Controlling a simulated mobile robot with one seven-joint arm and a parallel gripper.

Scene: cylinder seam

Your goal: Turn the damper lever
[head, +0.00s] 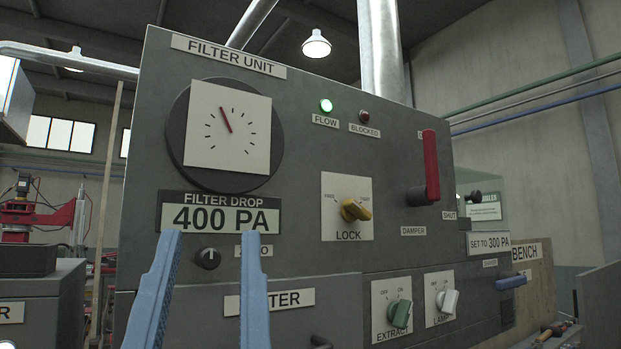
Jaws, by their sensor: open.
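The damper lever (431,168) is a red bar on the right part of the grey filter unit panel.
The panel also carries a yellow LOCK knob (356,209), a green EXTRACT knob (399,313), a white LAMP knob (447,301) and a blue handle (511,282). The display (219,217) reads 400 PA; a sign (489,243) reads SET TO 300 PA. The green FLOW light (326,105) is lit.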

